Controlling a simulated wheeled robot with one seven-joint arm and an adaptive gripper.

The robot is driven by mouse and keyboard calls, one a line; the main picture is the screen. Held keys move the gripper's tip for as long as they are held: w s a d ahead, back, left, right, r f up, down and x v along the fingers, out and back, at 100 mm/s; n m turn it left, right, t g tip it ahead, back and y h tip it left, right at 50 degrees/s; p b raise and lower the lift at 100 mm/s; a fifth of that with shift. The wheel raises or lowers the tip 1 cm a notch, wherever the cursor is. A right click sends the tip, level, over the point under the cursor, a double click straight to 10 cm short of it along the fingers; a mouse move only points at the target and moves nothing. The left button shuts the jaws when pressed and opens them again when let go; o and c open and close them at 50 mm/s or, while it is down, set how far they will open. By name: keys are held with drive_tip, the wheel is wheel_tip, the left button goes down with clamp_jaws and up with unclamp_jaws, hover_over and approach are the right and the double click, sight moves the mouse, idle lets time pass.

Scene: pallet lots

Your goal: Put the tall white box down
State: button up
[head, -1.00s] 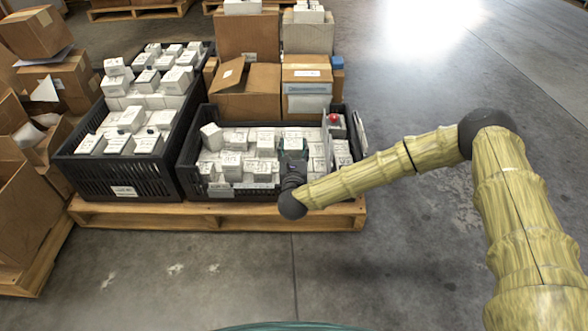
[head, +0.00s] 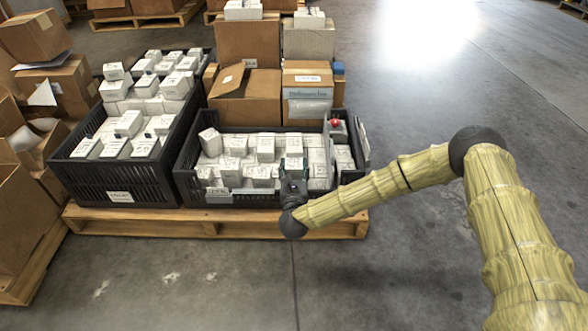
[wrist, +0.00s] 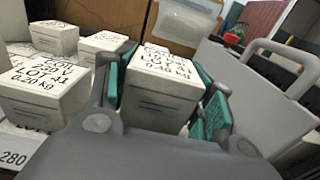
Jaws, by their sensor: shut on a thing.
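My gripper (head: 293,175) is at the front part of the right black crate (head: 186,165), with its teal-padded fingers pointing into it. In the wrist view my gripper (wrist: 163,95) is shut on a white box (wrist: 165,85) with black lettering on its top. The held box (head: 293,163) shows only in part in the head view, between the fingers. It looks roughly upright. Its lower end is hidden by the gripper, so I cannot tell whether it touches anything below.
Several white boxes (wrist: 45,85) stand left of the held one. A grey panel with a handle (wrist: 250,90) rises at right in the wrist view. A red-topped item (head: 335,124) is at the crate's right. Cardboard boxes (head: 245,98) stand behind; open floor (head: 430,250) lies right.

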drive_tip(key=o, duration=1.4)
drive_tip(key=shift+o, duration=0.2)
drive_tip(key=s+p, duration=0.5)
drive_tip(key=s, duration=0.7)
drive_tip(key=shift+r, duration=0.1)
